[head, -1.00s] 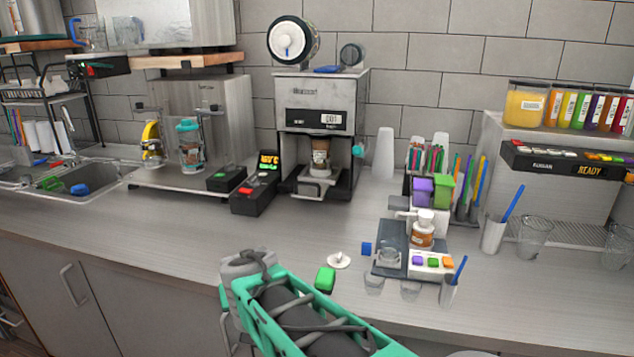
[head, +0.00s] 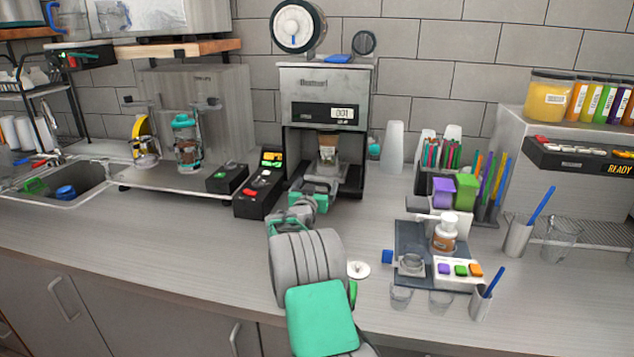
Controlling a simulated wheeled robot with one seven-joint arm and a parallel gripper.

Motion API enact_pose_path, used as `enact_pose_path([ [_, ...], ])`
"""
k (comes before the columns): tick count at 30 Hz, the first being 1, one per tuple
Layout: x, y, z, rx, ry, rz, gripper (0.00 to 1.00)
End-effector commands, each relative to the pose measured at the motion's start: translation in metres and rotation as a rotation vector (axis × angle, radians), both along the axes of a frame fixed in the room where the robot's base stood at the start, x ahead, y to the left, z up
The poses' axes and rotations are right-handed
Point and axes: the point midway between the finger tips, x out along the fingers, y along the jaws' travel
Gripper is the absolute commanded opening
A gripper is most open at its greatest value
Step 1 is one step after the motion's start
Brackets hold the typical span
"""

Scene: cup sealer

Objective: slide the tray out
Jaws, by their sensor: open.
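The cup sealer (head: 325,85) stands against the tiled wall, a grey machine with a film roll on top and a display reading 001. A brown-filled cup (head: 328,150) stands in its open front bay, on the tray, which is mostly hidden behind my arm and gripper. My gripper (head: 318,186) is open at the front of the bay, at the tray's front edge. I cannot tell whether the fingers touch the tray.
A dark station (head: 425,245) with a bottle and coloured buttons is at the right.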

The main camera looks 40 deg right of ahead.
Motion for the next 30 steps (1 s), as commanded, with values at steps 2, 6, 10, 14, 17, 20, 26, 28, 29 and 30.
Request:
enact_pose_path([
  [2,0.0029,-0.0043,0.0002,-0.001,0.001,0.0,0.96],
  [6,0.0036,-0.0061,0.0004,-0.001,0.001,-0.001,0.96],
  [10,0.0028,-0.0063,0.0,-0.001,0.001,-0.002,0.94],
  [14,0.0028,-0.0062,-0.0001,0.0,0.001,-0.002,0.83],
  [17,0.0026,-0.0062,-0.0002,0.0,0.001,-0.002,0.75],
  [20,0.0026,-0.0062,-0.0003,0.0,0.001,-0.002,0.67],
  [26,0.0025,-0.0062,-0.0005,0.0,0.001,-0.002,0.5],
  [28,0.0025,-0.0062,-0.0006,0.001,0.002,-0.002,0.45],
  [29,0.0024,-0.0062,-0.0006,0.001,0.002,-0.002,0.42],
  [30,0.0024,-0.0062,-0.0006,0.001,0.002,-0.002,0.39],
])
